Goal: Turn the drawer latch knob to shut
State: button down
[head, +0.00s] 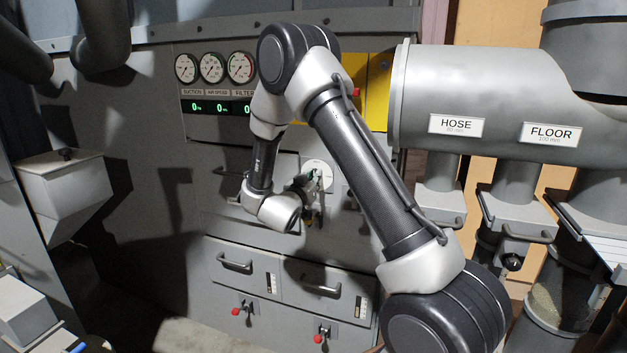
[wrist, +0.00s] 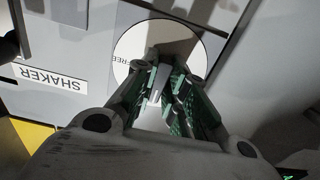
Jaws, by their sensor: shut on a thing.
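A round white dial plate (head: 319,170) is on the grey cabinet front, below the gauges. In the wrist view the plate (wrist: 126,46) carries a printed word that reads "FREE", partly covered. My gripper (head: 310,186) is at this plate. In the wrist view its green-padded fingers (wrist: 160,75) are shut on a pale grey knob (wrist: 156,85) in front of the plate. The fingers hide much of the knob, so its exact turn is hard to tell. Below, two grey drawers (head: 237,281) look closed.
A label reading "SHAKER" (wrist: 50,79) appears upside down beside the plate. Red-tipped valves (head: 236,311) stick out under the drawers. Drawer handles (head: 234,265) also protrude. A thick grey pipe (head: 480,90) runs at the right, and a grey box (head: 66,180) hangs at the left.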

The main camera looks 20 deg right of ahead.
jog(key=c, duration=1.5)
grip_release()
jog(key=shift+s+a, duration=0.1)
jog(key=v, duration=1.2)
jog(key=shift+f, duration=0.1)
